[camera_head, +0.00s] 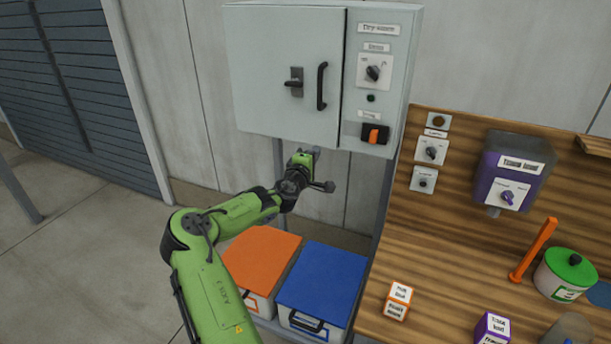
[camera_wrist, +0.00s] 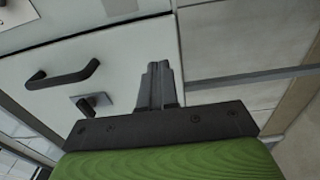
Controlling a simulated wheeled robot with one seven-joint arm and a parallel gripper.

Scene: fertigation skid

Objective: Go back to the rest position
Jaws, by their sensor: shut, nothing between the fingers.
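My green arm reaches up from the bottom of the head view. My gripper (camera_head: 328,187) is at its end, in front of the space below the grey cabinet (camera_head: 285,75) and above the two lidded boxes. In the wrist view my gripper (camera_wrist: 158,68) shows its two dark fingers together, with nothing between them. The cabinet door is shut, with a black bar handle (camera_head: 322,86) and a latch (camera_head: 294,82). The handle also shows in the wrist view (camera_wrist: 62,76), left of the fingers and apart from them.
An orange-lidded box (camera_head: 262,258) and a blue-lidded box (camera_head: 322,278) stand below my gripper. To the right, a wooden bench (camera_head: 440,285) carries small labelled blocks, a green-lidded pot (camera_head: 566,275) and an orange stick (camera_head: 534,249). A purple unit (camera_head: 513,172) hangs on its backboard.

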